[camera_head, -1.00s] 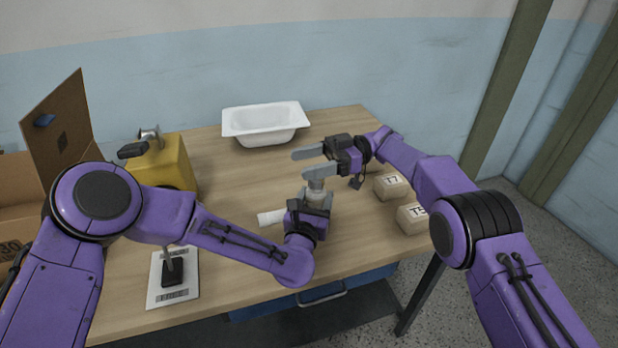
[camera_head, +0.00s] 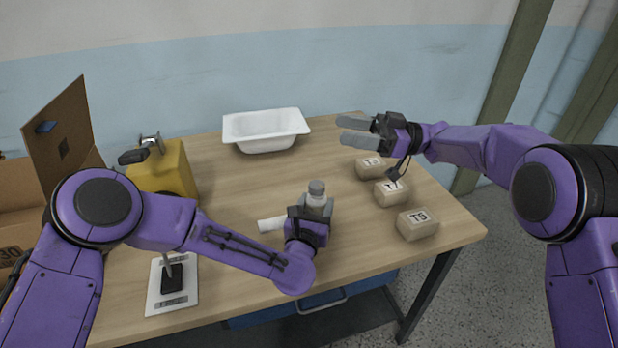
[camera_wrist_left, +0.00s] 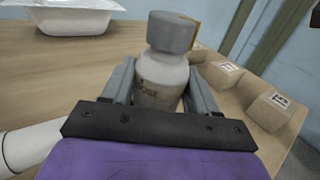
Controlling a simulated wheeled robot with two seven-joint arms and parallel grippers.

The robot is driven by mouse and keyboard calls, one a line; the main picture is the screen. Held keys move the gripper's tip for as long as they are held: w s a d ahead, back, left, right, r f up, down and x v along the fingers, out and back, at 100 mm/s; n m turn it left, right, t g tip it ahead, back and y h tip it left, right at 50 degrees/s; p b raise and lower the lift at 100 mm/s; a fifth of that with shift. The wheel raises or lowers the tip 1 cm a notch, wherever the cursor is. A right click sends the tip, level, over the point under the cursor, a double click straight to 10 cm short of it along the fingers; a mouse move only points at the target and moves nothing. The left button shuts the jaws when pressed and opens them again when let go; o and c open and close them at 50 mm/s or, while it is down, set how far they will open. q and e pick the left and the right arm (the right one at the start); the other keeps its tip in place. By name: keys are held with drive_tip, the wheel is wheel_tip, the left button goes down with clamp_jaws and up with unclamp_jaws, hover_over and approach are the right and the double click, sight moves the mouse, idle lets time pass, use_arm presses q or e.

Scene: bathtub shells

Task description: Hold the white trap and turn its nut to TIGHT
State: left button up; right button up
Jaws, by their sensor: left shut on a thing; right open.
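The white trap (camera_head: 317,200) stands upright near the front middle of the table, with a grey nut (camera_head: 317,187) on top. The left wrist view shows its body (camera_wrist_left: 158,85) and the nut (camera_wrist_left: 171,32) close up. Dark lettering on the body is partly hidden; I cannot read it for sure. A yellow strip shows at the nut's right side. My left gripper (camera_head: 316,208) is shut on the trap body, one finger on each side, below the nut. My right gripper (camera_head: 346,131) is open and empty, up and right of the nut, clear of it.
A white tub shell (camera_head: 265,130) sits at the back. Labelled boxes (camera_head: 417,224) line the right edge. A white pipe piece (camera_head: 270,224) lies left of the trap. A yellow block (camera_head: 170,170), a cardboard box (camera_head: 60,140) and a white plate (camera_head: 158,292) are at left.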

wheel_tip(320, 180, down, 5)
drive_tip(key=s+d+m+t, duration=0.2)
drive_tip(key=m+t, duration=0.2)
drive_tip(key=t, duration=0.1)
drive_tip(key=m+t+h, duration=0.1)
drive_tip(key=t+h, duration=0.2)
approach(309, 193)
wheel_tip(309, 193, up, 4)
drive_tip(key=d, duration=0.1)
drive_tip(key=x, duration=1.1)
drive_tip(key=shift+s+a+f, duration=0.1)
drive_tip(key=shift+s+f, duration=0.05)
drive_tip(key=shift+f, duration=0.15)
drive_tip(key=c, duration=1)
